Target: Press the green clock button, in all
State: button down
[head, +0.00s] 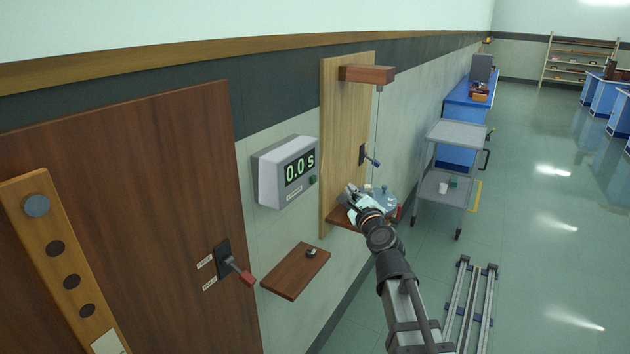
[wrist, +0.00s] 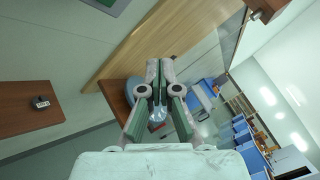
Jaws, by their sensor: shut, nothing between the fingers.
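The clock (head: 285,172) is a pale grey box on the wall, with a dark display reading 0.0 s. Its green button (head: 312,180) is a small knob at the right end of the front face, beside the display. My gripper (head: 350,192) is to the right of and a little below the button in the head view, apart from the clock. In the wrist view my gripper (wrist: 159,68) is shut and empty. A grey and green edge at the top of that view may be the clock; the button does not show there.
A wooden shelf (head: 297,271) with a small metal piece is below the clock. A tall wooden board (head: 342,130) with a lever (head: 366,156) stands right of it, above another shelf. A red-handled lever (head: 240,272) is on the brown panel. A grey trolley (head: 455,135) stands farther back.

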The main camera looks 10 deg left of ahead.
jog(key=w+a+p, duration=0.2)
jog(key=w+a, duration=0.1)
jog(key=a, duration=0.4)
jog(key=shift+a+p, duration=0.35)
jog(key=shift+p, duration=0.05)
jog(key=shift+w+a, duration=0.15)
jog(key=shift+a, duration=0.05)
dwell(1.1)
jog(key=shift+w+a, duration=0.1)
jog(key=shift+a, duration=0.1)
jog(key=shift+w+a+p, duration=0.2)
jog(key=shift+a+p, duration=0.15)
jog(key=shift+a, duration=0.1)
dwell(0.9)
jog(key=shift+d, duration=0.1)
jog(key=shift+s+d+b, duration=0.35)
jog(key=shift+s+d, duration=0.05)
jog(key=shift+d, duration=0.35)
jog(key=shift+s+d+b, duration=0.3)
jog(key=shift+d, duration=0.45)
jog(key=shift+s+d+b, duration=0.25)
jog(key=shift+s+d, duration=0.1)
jog(key=shift+d, duration=0.45)
jog(key=shift+s+d+b, duration=0.3)
jog(key=shift+d, duration=0.45)
